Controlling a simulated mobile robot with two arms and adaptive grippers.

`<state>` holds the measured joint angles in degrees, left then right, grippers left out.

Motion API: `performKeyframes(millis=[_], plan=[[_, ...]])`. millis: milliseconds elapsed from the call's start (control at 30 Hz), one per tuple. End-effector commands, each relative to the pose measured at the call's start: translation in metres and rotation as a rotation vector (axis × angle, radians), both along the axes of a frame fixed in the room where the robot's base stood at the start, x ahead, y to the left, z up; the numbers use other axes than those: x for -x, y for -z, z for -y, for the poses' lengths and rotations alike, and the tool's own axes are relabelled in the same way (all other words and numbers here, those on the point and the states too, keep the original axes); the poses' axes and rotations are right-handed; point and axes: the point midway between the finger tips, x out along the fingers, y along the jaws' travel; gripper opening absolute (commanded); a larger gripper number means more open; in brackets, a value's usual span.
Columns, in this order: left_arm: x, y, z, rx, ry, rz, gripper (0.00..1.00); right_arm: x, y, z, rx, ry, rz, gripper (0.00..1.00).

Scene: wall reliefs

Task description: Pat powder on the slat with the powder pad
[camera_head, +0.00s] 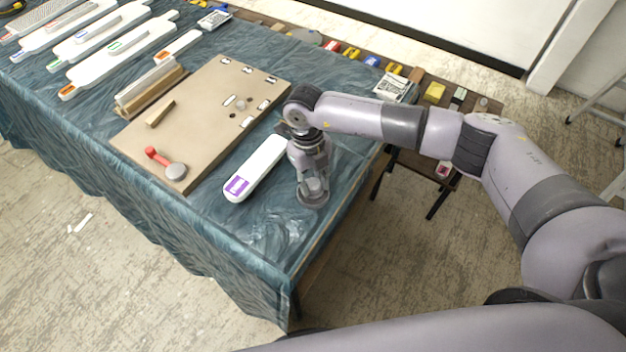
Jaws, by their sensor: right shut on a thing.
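A long white slat with a purple label (262,165) lies on the blue cloth beside the brown board; its far end is partly hidden by my right arm. My right gripper (314,180) points down just right of the slat. It is shut on a round grey pad (312,197), which looks like the powder pad and is partly hidden by the fingers. The pad is low over or on the cloth; I cannot tell whether it touches. It appears beside the slat, not on it. My left gripper is not in view.
The brown board (205,110) holds a red-handled tool with a grey disc (166,163), a small wooden block (160,113) and several small pieces. More white slats (118,58) lie at the far left. The cloth-covered table (240,250) is clear at its near corner.

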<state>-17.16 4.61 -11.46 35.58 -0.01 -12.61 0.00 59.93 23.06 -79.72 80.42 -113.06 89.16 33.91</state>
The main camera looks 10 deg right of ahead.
Motion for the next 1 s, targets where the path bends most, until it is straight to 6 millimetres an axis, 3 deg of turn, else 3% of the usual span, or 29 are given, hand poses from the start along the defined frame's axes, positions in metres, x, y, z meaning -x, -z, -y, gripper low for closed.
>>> performKeyframes(millis=[533, 1000], plan=[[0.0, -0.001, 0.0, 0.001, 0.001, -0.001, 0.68, 0.001, -0.001, 0.0, 0.001, -0.001, -0.003, 0.08], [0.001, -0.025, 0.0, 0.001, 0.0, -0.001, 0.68, 0.0, -0.038, 0.0, 0.0, 0.0, -0.001, 0.08]])
